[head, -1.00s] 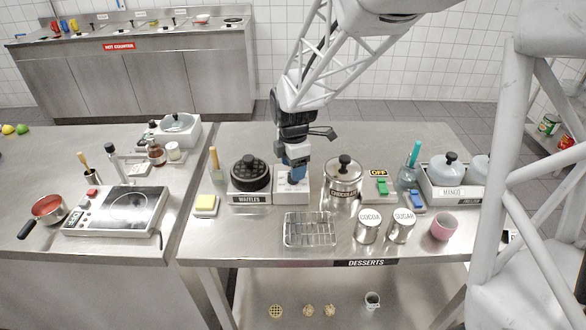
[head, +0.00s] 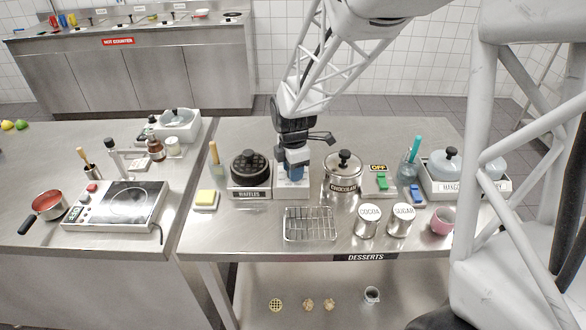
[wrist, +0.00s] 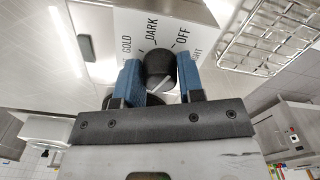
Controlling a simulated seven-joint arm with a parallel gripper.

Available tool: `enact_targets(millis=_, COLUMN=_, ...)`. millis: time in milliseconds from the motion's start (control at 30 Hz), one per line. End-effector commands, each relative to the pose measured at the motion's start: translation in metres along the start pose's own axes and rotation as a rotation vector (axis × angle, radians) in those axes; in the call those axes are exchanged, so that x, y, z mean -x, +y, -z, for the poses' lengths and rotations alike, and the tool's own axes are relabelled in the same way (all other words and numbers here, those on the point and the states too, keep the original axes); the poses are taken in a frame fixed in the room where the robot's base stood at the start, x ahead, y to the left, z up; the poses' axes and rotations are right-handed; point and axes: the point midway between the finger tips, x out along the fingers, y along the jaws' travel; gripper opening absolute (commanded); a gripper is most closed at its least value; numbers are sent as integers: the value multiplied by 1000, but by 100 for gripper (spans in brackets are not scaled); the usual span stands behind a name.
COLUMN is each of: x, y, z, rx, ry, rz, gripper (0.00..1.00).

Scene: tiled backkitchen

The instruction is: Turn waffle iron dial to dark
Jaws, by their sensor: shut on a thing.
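The waffle iron (head: 250,166) is round and black, on a base labelled WAFFLES. Its white control box (head: 291,191) stands just right of it, with my gripper (head: 292,177) coming down over it. In the wrist view the dial (wrist: 160,62) is a round black knob between the blue fingers of my gripper (wrist: 160,75). The fingers are shut on the knob, one on each side. The box's face (wrist: 145,22) shows the marks GOLD, DARK, OFF and a partly hidden LIGHT. A pale line shows on the knob; which mark it points to I cannot tell.
A chocolate pot (head: 343,178) stands close to the right of the control box. A wire rack (head: 310,224) lies in front. The table's front left corner is clear.

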Motion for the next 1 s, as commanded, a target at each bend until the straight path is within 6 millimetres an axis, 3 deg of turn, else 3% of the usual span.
enact_targets(millis=467, x=0, y=0, z=0, rx=-73, ry=0, rz=0, gripper=12)
enact_targets(millis=1000, x=1, y=0, z=0, rx=-487, ry=0, rz=0, gripper=12)
